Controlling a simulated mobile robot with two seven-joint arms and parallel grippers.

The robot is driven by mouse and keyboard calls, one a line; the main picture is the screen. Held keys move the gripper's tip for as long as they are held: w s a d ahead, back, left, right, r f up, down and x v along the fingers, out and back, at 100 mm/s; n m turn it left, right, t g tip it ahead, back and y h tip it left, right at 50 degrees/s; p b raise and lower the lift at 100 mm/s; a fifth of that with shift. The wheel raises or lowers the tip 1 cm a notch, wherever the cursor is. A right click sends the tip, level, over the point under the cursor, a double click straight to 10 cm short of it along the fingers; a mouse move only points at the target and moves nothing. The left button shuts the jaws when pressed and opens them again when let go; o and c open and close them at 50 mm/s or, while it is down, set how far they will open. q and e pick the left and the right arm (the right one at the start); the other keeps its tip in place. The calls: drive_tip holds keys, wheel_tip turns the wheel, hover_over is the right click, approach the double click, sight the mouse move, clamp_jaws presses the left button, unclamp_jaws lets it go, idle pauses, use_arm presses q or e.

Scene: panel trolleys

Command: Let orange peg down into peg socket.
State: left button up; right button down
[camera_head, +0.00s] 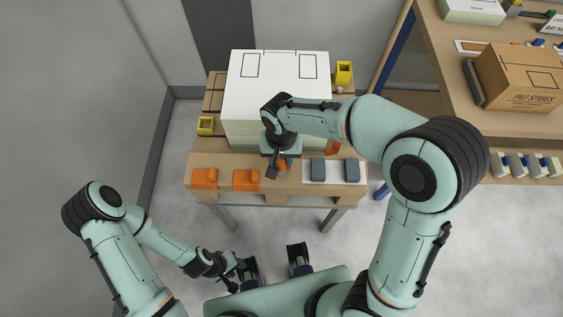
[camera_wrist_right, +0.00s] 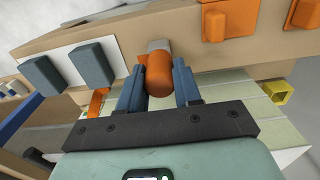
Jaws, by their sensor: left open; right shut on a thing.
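My right gripper (camera_head: 276,168) is over the front beam of the trolley, beside the white panel stack. In the right wrist view its two blue fingers (camera_wrist_right: 158,88) are shut on the orange peg (camera_wrist_right: 158,75), one on each side. The peg also shows as a small orange patch in the head view (camera_head: 284,165). A grey piece (camera_wrist_right: 159,45) sits at the peg's far end, against the beam; I cannot tell if it is the peg socket, or how deep the peg is. My left gripper (camera_head: 232,272) is open, low at the front, far from the trolley.
The trolley's wooden beam (camera_head: 272,190) carries two orange blocks (camera_head: 204,178) (camera_head: 246,180) on the left and two blue-grey blocks (camera_head: 318,170) (camera_head: 352,171) on the right. The white-topped panel stack (camera_head: 275,95) stands behind. A bench with a cardboard box (camera_head: 520,78) is at right.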

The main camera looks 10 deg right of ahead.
use_arm(q)
drive_tip(key=shift+r, duration=0.15)
use_arm(e)
drive_tip(key=shift+r, duration=0.2)
use_arm(q)
drive_tip(key=shift+w+r+p, duration=0.25)
drive_tip(key=shift+r+p, duration=0.4)
drive_tip(key=shift+p, duration=0.05)
use_arm(e)
drive_tip(key=shift+r, duration=0.8)
drive_tip(key=c, duration=1.4)
unclamp_jaws()
drive_tip(key=shift+c, duration=0.2)
clamp_jaws()
drive_tip(key=shift+r+p, duration=1.45)
drive_tip(key=shift+r, duration=0.6)
use_arm(q)
drive_tip(key=r, duration=0.1)
drive_tip(key=w+r, duration=0.1)
drive_tip(key=r, duration=0.1)
drive_tip(key=shift+w+r, duration=0.1)
drive_tip(key=shift+w, duration=0.2)
